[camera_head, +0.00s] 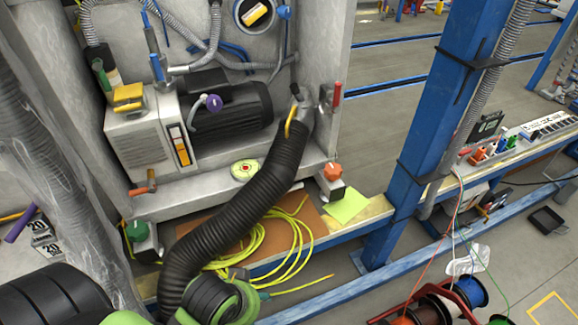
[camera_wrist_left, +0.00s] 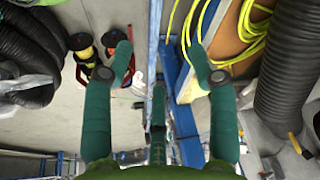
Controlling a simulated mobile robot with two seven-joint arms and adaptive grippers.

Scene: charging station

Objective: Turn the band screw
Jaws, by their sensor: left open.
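A black corrugated hose (camera_head: 235,205) runs from the grey machine's upper right down to the lower left. A yellow band (camera_head: 288,122) shows at its upper end, by a grey metal fitting (camera_head: 303,108). I cannot make out a screw on the band. In the left wrist view the hose (camera_wrist_left: 283,75) is at the right, with a yellow piece (camera_wrist_left: 296,143) near its end. My left gripper (camera_wrist_left: 160,52) has its green fingers spread wide, with nothing between them, and is apart from the hose. My right gripper is not in view.
A red-handled part (camera_head: 337,96) sits right of the fitting. A yellow cable coil (camera_head: 250,240) lies below the hose. A blue post (camera_head: 430,120) and beam (camera_head: 325,297) stand at the right. Cable reels (camera_head: 440,305) are at the lower right.

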